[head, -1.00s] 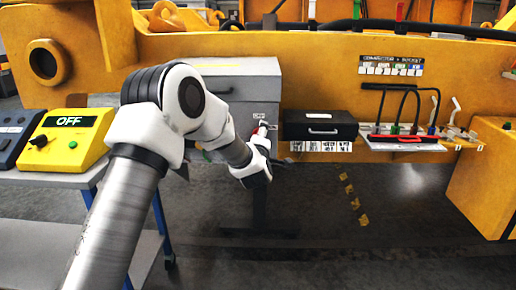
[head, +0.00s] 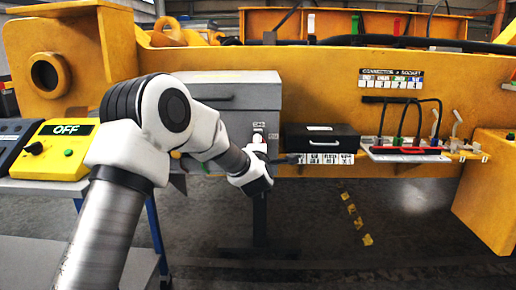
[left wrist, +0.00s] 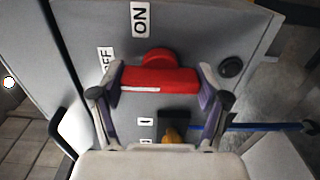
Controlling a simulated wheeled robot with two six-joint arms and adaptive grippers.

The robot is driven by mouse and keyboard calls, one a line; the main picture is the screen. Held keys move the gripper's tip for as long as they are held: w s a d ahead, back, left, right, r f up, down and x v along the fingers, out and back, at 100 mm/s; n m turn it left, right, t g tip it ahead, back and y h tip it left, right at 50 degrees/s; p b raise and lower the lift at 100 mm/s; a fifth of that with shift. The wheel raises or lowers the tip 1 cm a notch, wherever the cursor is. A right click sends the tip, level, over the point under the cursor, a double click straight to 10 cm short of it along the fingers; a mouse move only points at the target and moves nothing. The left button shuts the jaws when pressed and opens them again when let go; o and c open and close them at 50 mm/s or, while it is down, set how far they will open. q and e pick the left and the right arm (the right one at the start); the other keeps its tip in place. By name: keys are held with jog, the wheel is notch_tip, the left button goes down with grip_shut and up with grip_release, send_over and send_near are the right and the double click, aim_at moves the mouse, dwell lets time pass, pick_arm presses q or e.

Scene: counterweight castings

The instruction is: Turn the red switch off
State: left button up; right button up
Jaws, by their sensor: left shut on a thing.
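The red switch (left wrist: 158,80) is a thick red bar handle with a round red hub behind it. It sits on the front of a grey box (head: 232,90). In the left wrist view the bar lies across the picture, with a white stripe at its left end, near the OFF label (left wrist: 106,59). The ON label (left wrist: 140,19) is above it. My left gripper (left wrist: 160,83) is shut on the switch, one finger at each end of the bar. In the head view the gripper (head: 258,151) mostly hides the switch. My right gripper is not in view.
A yellow box (head: 60,155) with an OFF display stands on a table at left. A black case (head: 320,138) sits right of the grey box. A red connector rack (head: 408,151) is further right, along a yellow beam (head: 300,60). The floor below is open.

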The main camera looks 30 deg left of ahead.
pick_arm(q)
jog(key=shift+r, duration=0.1)
jog(key=o, duration=1.2)
jog(key=shift+w, duration=0.1)
jog(key=shift+c, duration=0.2)
jog(key=v, duration=1.2)
